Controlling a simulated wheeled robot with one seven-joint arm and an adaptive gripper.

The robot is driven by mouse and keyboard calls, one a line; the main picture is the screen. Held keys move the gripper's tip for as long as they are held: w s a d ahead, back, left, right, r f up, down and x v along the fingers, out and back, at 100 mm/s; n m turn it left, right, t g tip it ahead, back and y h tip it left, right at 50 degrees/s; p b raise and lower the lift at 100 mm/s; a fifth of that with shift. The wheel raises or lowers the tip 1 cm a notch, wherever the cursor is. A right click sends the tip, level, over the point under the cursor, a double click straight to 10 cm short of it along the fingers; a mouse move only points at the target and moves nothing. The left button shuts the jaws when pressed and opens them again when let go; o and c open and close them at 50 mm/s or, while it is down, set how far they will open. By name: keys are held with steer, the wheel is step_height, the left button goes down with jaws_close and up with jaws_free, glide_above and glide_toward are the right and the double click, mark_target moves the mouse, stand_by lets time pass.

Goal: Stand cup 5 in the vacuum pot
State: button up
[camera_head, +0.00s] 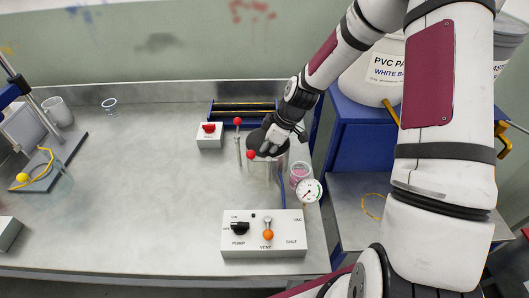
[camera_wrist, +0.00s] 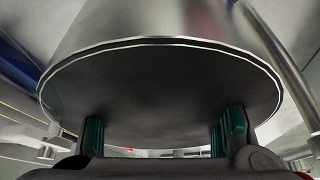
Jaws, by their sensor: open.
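My gripper (camera_head: 268,150) is low over a dark round disc (camera_head: 255,139) and a clear vessel, which looks like the vacuum pot (camera_head: 262,170). In the wrist view my gripper's two teal finger pads (camera_wrist: 162,132) are wide apart. A large dark round face with a pale rim (camera_wrist: 160,85) fills the view beyond them; I cannot tell whether the pads touch it. A clear cup with pink contents (camera_head: 299,172) stands just right of the pot. Another clear cup (camera_head: 110,105) stands at the back left. I can read no number on either cup, so I cannot tell which is cup 5.
A control box (camera_head: 263,234) with knobs stands in front of the pot, with a round gauge (camera_head: 309,190) beside it. A small box with a red button (camera_head: 209,134) and a red-topped post (camera_head: 238,145) stand left of my gripper. The counter's left middle (camera_head: 150,190) is clear.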

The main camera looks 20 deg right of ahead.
steer(key=v, duration=1.2)
steer(key=s+a+r+m+t+h, duration=0.1)
steer(key=s+r+m, duration=0.4)
steer(key=s+r, duration=0.5)
steer(key=s+a+r+m+t+h, duration=0.1)
steer(key=s+a+r+m+h, duration=0.1)
steer(key=s+r+m, duration=0.4)
steer(key=s+r+h, duration=0.1)
steer(key=s+r, duration=0.4)
steer(key=s, duration=0.4)
steer(key=shift+s+a+m+t+p, duration=0.3)
steer(key=shift+a+t, duration=0.1)
steer(key=shift+r, duration=0.15)
